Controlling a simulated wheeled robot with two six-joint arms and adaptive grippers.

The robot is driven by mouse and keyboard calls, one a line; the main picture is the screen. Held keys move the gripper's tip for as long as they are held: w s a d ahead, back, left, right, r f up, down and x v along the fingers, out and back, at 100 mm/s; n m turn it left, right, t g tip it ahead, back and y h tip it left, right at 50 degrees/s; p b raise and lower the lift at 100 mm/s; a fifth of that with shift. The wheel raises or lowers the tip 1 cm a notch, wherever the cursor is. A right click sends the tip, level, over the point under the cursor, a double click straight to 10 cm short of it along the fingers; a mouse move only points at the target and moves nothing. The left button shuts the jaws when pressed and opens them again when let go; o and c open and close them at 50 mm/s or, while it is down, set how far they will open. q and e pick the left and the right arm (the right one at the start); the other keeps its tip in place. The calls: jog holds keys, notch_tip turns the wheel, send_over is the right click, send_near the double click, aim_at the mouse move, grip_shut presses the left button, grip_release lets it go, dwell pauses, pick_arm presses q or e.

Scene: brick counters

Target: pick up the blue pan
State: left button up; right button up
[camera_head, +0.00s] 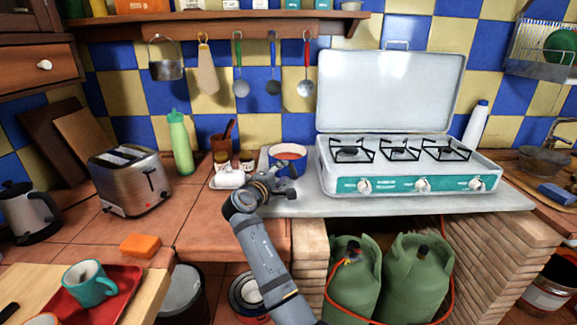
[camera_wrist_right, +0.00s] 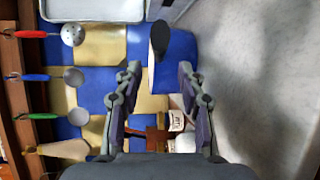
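The blue pan (camera_head: 287,148), red inside with a pale rim, stands on the counter left of the stove. In the right wrist view its blue side (camera_wrist_right: 178,62) shows beyond the fingers, with what looks like its dark handle end (camera_wrist_right: 158,40) toward the camera. My right gripper (camera_head: 280,180) is in front of the pan, low over the counter, and hides part of it. In the wrist view the right gripper (camera_wrist_right: 158,80) has its fingers spread, with nothing gripped between them. My left gripper is out of view.
The stove (camera_head: 415,182) with raised lid stands close on the right. Small jars (camera_head: 247,160) and a white butter dish (camera_head: 229,178) stand just left of the pan. A green bottle (camera_head: 181,145) and toaster (camera_head: 130,180) are farther left. Utensils hang above.

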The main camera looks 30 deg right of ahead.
aim_at(290, 166)
jog(key=shift+d+r, duration=0.15)
jog(key=shift+d, duration=0.1)
jog(key=x, duration=0.4)
jog(key=shift+d, duration=0.15)
jog(key=shift+w+d, duration=0.15)
jog(key=shift+d, duration=0.05)
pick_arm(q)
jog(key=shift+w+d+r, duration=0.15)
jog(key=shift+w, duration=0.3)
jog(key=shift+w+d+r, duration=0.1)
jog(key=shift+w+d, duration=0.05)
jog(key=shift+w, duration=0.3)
pick_arm(e)
jog(key=shift+a, duration=0.1)
jog(key=shift+c, duration=0.9)
grip_shut()
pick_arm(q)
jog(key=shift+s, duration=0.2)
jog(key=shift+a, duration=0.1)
